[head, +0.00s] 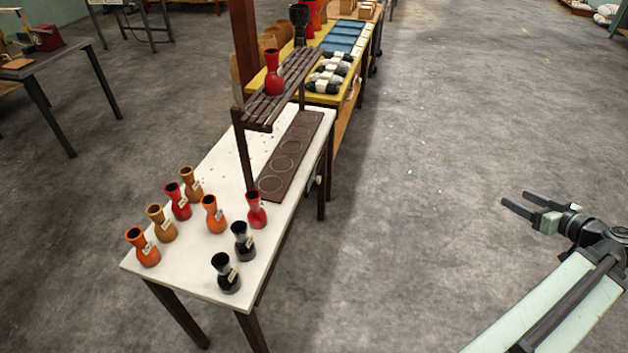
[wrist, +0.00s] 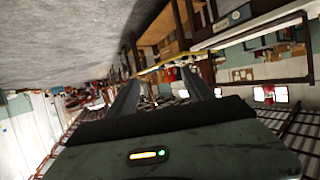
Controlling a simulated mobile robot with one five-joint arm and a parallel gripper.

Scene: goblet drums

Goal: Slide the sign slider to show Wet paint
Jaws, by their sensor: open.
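No sign with readable wording shows in either view. A small dark fitting with a pale knob (head: 318,180) sits on the right side of the white-topped table (head: 225,272); I cannot tell whether it is the sign slider. My gripper (head: 517,199) is at the right of the head view, open and empty, its fingers pointing left toward the table. It is well to the right of the table, with bare floor between. In the wrist view my gripper (wrist: 162,88) shows two dark fingers spread apart with nothing between them.
Several small goblet drums, such as an orange one (head: 143,248) and a black one (head: 226,274), stand on the white table. A dark slatted shelf (head: 262,108) holds a red drum (head: 273,72). A yellow table (head: 262,83) stands behind. Grey floor (head: 430,150) at right is clear.

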